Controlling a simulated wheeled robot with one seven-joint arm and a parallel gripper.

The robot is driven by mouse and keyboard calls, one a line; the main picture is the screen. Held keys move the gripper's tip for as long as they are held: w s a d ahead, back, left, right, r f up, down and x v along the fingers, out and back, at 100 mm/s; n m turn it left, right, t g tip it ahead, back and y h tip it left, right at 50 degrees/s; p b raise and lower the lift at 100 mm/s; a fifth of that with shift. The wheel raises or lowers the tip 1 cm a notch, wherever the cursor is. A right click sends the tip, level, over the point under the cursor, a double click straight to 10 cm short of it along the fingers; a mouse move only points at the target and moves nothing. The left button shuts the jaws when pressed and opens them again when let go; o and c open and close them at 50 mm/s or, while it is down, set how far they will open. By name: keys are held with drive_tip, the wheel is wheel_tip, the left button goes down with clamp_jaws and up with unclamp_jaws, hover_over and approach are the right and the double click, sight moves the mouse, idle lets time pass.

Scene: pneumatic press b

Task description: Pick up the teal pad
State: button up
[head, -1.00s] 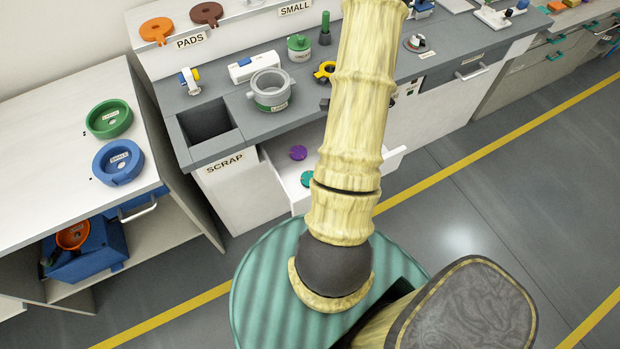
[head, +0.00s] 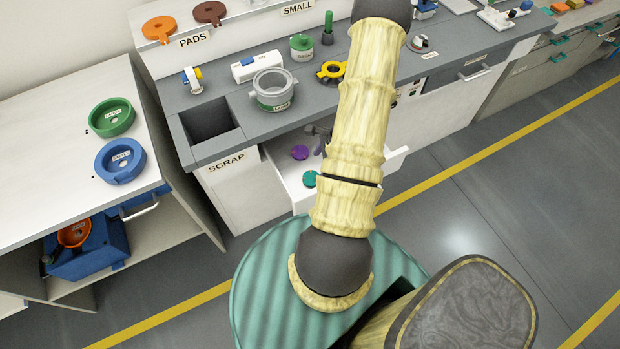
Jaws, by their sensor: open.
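The teal pad (head: 310,179) is a small round disc lying in the open white drawer (head: 279,172) under the counter, near the drawer's front. A purple pad (head: 300,152) lies farther back in the same drawer. My gripper (head: 319,142) shows only in part as a dark shape at the left edge of my arm, over the back of the drawer. It is open, behind and a little right of the purple pad in the picture, and apart from the teal pad. My arm hides the right part of the drawer and some of the gripper.
The grey counter (head: 225,150) above the drawer carries a grey pot (head: 273,91), a yellow ring part (head: 331,71) and a square scrap opening (head: 208,121). A white table (head: 60,160) with green and blue round fixtures stands at left. Open floor lies at right.

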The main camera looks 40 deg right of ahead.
sight(311, 178)
drive_tip(key=shift+w+a+f, duration=0.15)
drive_tip(key=shift+f, duration=0.65)
drive_tip(key=shift+a, duration=0.1)
drive_tip(key=shift+d+x, duration=0.15)
drive_tip(key=shift+x, duration=1.15)
drive_tip(key=shift+d+x, duration=0.1)
drive_tip(key=shift+x, duration=1.25)
drive_tip(key=c, duration=1.1)
